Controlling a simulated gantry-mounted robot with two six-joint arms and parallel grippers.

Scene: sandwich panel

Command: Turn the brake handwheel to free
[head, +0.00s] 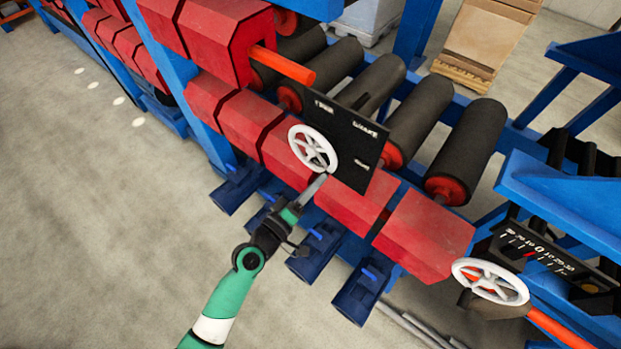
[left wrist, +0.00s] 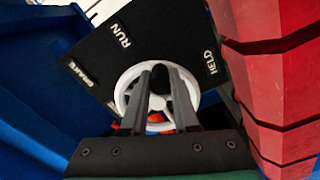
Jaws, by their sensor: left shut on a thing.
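A white spoked handwheel (head: 313,150) stands in front of a black label panel (head: 352,165) on the red roller machine. In the left wrist view the wheel's rim (left wrist: 189,79) shows around my fingers, with the panel (left wrist: 170,35) behind it. My right gripper is out of view.
A second white handwheel (head: 490,281) with a numbered scale (head: 540,250) sits at the lower right. Red blocks (head: 425,235) and dark rollers (head: 470,140) lie around the panel. Blue feet (head: 318,250) jut out below. The grey floor (head: 100,220) at left is clear.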

